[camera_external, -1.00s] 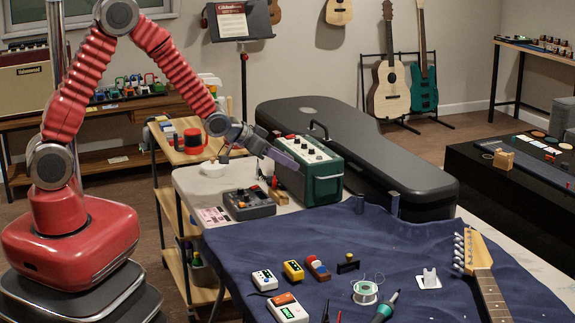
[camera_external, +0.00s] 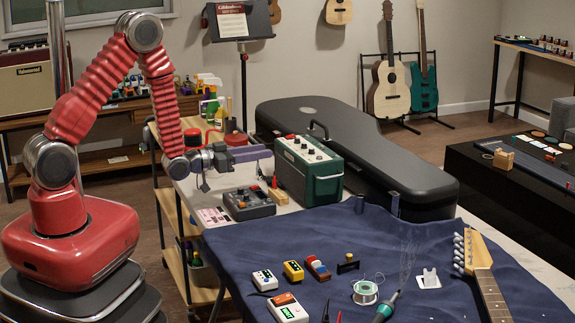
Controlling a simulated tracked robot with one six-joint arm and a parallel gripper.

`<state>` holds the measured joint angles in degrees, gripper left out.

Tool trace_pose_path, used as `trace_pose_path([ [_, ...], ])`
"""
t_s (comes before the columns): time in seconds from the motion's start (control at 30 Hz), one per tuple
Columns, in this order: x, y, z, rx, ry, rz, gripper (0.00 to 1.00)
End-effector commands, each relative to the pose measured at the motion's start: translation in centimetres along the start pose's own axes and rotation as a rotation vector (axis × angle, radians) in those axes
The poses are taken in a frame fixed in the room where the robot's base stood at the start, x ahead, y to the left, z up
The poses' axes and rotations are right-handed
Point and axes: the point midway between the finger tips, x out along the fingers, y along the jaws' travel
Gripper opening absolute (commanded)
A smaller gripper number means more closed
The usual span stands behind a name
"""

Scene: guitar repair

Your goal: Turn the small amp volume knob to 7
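The small amp (camera_external: 322,190) is a green box with a pale top panel (camera_external: 307,150) and a black carry handle. It stands upright on the table beside the guitar case. Several small dark knobs show on its top panel. Which one is the volume knob, and where it points, is too small to tell. My gripper (camera_external: 262,153) is just left of the amp, at about the height of its top panel in the picture. Its purple-grey fingers point right toward the amp, and I see no contact with a knob. The finger gap cannot be made out.
A black guitar case (camera_external: 400,165) lies right behind the amp. A grey multi-knob box (camera_external: 249,204) and a small wooden block (camera_external: 278,196) sit in front of it. A blue cloth (camera_external: 400,250) holds pedals, a solder spool (camera_external: 365,292), a soldering iron (camera_external: 385,307) and a guitar neck (camera_external: 490,290).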

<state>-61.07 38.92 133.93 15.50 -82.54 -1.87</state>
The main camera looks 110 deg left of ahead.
Motion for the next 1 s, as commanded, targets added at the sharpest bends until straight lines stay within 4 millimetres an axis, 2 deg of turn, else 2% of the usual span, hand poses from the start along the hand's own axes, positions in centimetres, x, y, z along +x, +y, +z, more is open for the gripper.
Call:
trace_pose_path([
  [0.37, -0.2, -0.1, -0.1, 0.000, 0.011, -0.002, 0.32],
  [0.53, 0.6, -0.1, -0.1, 0.000, 0.012, -0.001, 0.32],
  [0.67, 1.9, -0.1, -0.1, 0.000, 0.012, -0.001, 0.32],
  [1.0, 7.0, -0.1, -0.2, 0.000, 0.012, -0.001, 0.32],
])
